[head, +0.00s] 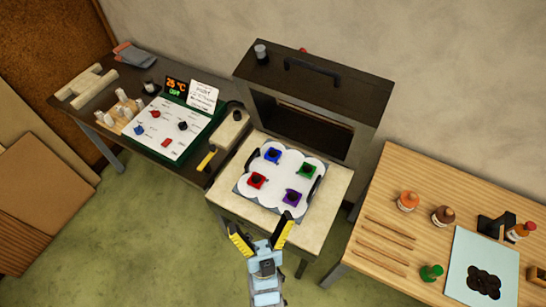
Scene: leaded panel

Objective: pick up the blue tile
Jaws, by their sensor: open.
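The blue tile (272,155) lies on the white cloud-shaped board (268,183), at its upper left. It has a dark knob-like piece on top. A green tile (307,170), a red tile (257,181) and a purple tile (292,197) lie on the same board, each with a dark piece on top. My gripper (260,234) is open and empty, with yellow-marked fingers spread apart. In the picture it is below the board's front edge, apart from all the tiles. Its height above the stand cannot be told.
A dark kiln-like box (310,95) stands open right behind the board. Dark handles flank the board, which rests on a pale stand (227,195). A dark bench (95,125) with a control panel (165,125) is at left. A wooden table (390,215) with bottles and sticks is at right.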

